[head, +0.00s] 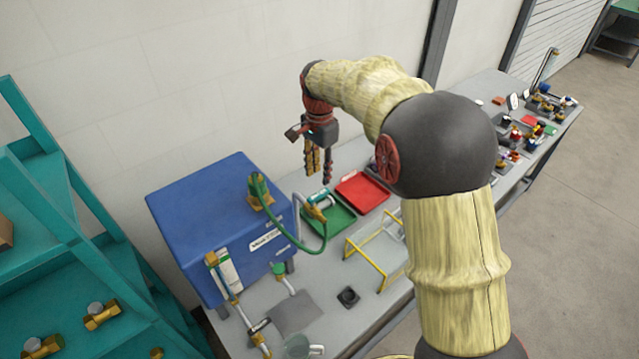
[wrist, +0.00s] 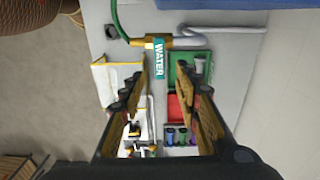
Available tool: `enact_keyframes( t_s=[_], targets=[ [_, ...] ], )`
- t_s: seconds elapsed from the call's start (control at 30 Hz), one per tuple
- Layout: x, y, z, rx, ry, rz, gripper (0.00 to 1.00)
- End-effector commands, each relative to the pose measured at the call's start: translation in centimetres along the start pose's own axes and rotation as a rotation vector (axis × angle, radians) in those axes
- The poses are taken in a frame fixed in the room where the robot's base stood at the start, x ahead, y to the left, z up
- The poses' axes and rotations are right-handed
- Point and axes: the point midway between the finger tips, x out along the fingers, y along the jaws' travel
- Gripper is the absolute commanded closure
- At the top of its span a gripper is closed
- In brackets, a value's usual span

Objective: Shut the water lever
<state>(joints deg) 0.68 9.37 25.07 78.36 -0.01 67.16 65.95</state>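The water lever (wrist: 158,60) is a teal handle marked WATER. In the wrist view it stands out from a brass valve (wrist: 143,42), across the line of a green hose on the left and a grey pipe on the right. In the head view the brass valve (head: 317,212) sits at the hose end beside the blue tank, with teal parts near it. My gripper (head: 319,178) hangs above and behind the valve in the head view. In the wrist view my gripper (wrist: 161,68) is open, its fingers on either side of the lever with gaps. Contact does not show.
A blue tank (head: 220,205) stands left of the valve, with the green hose (head: 272,225) looping from it. A green tray (head: 338,222) and a red tray (head: 362,192) lie behind. A yellow frame (head: 368,262) stands to the right. A teal shelf (head: 45,215) is far left.

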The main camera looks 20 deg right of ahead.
Motion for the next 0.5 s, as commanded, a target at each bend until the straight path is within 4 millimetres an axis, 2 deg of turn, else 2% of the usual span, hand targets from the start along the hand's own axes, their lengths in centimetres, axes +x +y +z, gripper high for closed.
enact_keyframes(
  t_s=[0.1, 0.2, 0.33, 0.5],
  targets=[
    [-2.2, -0.1, 0.0, 0.000, 0.001, -0.002, 0.67],
    [-3.4, 0.0, 0.0, 0.000, 0.000, 0.000, 0.67],
    [-4.3, 0.0, 0.0, 0.000, 0.000, 0.000, 0.67],
    [-4.6, 0.0, 0.0, 0.000, 0.000, 0.001, 0.67]
  ],
)
